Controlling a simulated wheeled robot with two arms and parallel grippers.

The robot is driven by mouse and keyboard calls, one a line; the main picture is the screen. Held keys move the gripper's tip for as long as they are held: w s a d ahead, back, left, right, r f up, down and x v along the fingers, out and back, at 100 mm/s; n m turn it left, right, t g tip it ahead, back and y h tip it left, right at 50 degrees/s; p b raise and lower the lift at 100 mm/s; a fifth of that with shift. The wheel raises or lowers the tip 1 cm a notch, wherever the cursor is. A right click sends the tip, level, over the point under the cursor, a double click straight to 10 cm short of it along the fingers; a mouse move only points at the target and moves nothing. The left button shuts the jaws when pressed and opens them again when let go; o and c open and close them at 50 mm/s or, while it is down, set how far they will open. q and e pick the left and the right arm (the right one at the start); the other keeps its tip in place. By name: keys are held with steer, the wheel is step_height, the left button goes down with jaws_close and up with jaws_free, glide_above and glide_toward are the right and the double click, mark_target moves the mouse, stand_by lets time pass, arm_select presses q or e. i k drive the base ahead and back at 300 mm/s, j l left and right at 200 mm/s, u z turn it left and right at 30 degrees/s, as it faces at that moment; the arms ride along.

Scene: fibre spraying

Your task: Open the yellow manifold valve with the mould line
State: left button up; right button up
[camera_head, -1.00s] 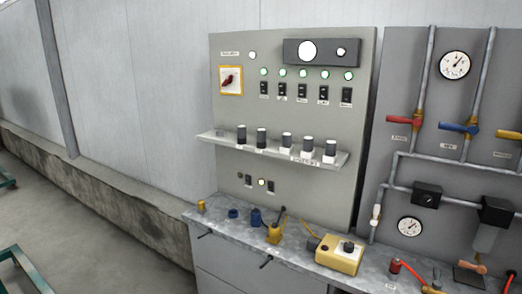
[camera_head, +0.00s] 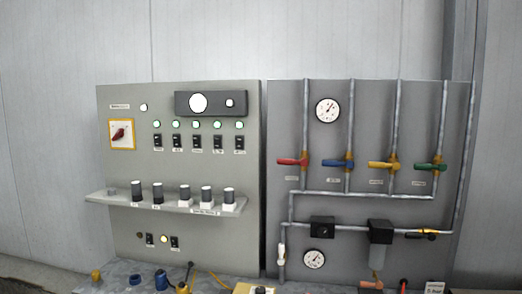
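The yellow manifold valve (camera_head: 382,165) is on the grey pipe panel in the right half of the head view. Its yellow lever lies level and points left, across its upright pipe. A red valve (camera_head: 292,162) and a blue valve (camera_head: 338,163) are to its left, and a green valve (camera_head: 430,166) is to its right. Their levers also lie level. Small labels sit below the valves; their text is too small to read. Neither of my grippers is in view.
A control panel (camera_head: 180,98) with switches, green lamps and a shelf (camera_head: 105,198) stands left of the pipe panel. Two gauges (camera_head: 327,110) sit on the pipe panel. The worktop along the bottom holds blue caps, yellow tools and a filter bowl above it. The space before the valves looks clear.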

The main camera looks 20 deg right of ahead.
mark_target(396, 165)
steer(key=z, duration=1.25)
